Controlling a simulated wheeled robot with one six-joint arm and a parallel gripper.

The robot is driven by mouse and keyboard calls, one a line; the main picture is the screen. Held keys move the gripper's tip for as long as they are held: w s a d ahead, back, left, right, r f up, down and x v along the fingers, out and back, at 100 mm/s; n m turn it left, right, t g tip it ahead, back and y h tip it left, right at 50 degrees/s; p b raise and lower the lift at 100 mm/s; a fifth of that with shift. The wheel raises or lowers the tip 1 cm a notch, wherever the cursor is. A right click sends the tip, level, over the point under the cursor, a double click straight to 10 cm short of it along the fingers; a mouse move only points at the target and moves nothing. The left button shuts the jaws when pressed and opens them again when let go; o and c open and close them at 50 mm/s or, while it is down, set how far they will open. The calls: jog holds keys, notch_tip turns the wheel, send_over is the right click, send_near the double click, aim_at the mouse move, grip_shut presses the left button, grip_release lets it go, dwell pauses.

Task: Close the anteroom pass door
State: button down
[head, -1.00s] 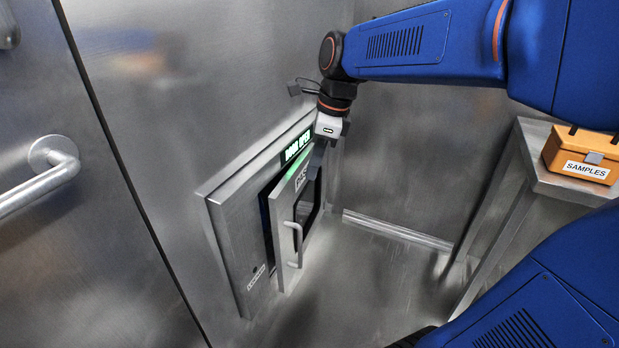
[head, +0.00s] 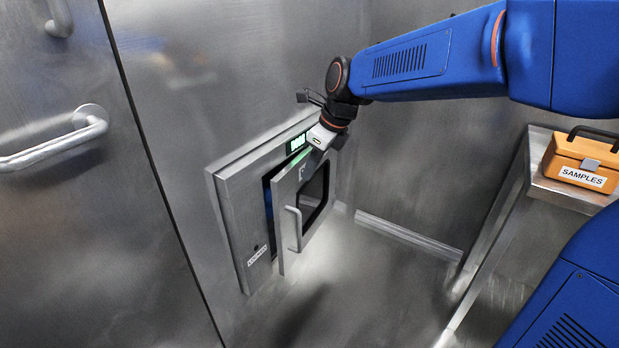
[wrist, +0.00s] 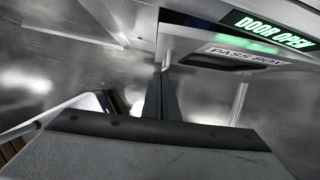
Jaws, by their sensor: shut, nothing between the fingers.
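The pass door (head: 288,250) stands ajar on the wall-mounted pass box (head: 240,220). Its left edge is off the frame, with a dark gap beside it. The door has a bar handle (head: 294,228) and a dark window (head: 314,196). A lit display (head: 298,143) above it reads DOOR OPEN in the wrist view (wrist: 270,30). My gripper (head: 314,150) is at the door's top edge; its fingertips are hard to make out in the head view. In the wrist view my gripper (wrist: 161,80) is shut and empty, near the PASS BOX label (wrist: 258,54). I cannot tell whether it touches the door.
A steel counter (head: 545,188) at right carries an orange SAMPLES case (head: 583,160). A large steel door with a bar handle (head: 55,145) is at left. The floor (head: 370,280) in front of the pass box looks clear. A low ledge (head: 408,235) runs along the back wall.

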aim_at(287, 187)
jog(key=shift+w+a+f, duration=0.65)
jog(key=shift+a+f, duration=0.35)
jog(key=shift+f, duration=0.35)
jog(key=shift+w+a+f, duration=0.65)
jog(key=shift+a+f, duration=0.4)
jog(key=shift+f, duration=0.35)
jog(key=shift+w+a+f, duration=0.65)
jog(key=shift+a+f, duration=0.35)
jog(key=shift+f, duration=0.35)
